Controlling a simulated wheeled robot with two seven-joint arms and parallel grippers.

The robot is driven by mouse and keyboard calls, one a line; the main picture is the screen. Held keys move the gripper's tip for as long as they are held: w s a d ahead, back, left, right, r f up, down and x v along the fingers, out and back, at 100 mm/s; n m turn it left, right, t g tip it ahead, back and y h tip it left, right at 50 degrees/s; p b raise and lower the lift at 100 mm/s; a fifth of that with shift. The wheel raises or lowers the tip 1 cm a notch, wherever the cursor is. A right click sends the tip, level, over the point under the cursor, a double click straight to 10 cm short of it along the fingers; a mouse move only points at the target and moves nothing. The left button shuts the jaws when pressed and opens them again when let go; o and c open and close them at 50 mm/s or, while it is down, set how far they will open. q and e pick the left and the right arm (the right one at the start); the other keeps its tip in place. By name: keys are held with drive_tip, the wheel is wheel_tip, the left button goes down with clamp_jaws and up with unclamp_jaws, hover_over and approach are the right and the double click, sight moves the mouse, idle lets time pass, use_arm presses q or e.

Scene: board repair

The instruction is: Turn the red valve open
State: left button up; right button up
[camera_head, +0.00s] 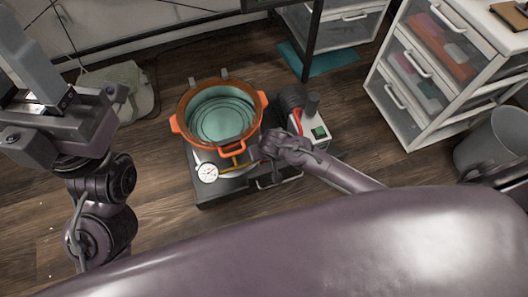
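An orange-rimmed round chamber (222,112) with a pale teal inside stands on a dark low cart (217,188). A white dial gauge (207,172) is at its front left. A small orange-red handle-like part (232,149), with a yellowish piece below it, is at the chamber's front; it may be the red valve, but it is too small to be sure. My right gripper (257,152) is just right of this part; its fingertips are too small and dark to read, and contact cannot be told. My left gripper (62,100) is at the far left, away from the chamber; its opening is unclear.
A pump-like unit (315,132) with a green switch and a red part stands right of the chamber, close to my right arm. White drawers (412,85) and a grey bin (495,140) are at right. A pale bag-like item (128,88) lies behind left. The wood floor between is clear.

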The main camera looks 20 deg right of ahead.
clamp_jaws()
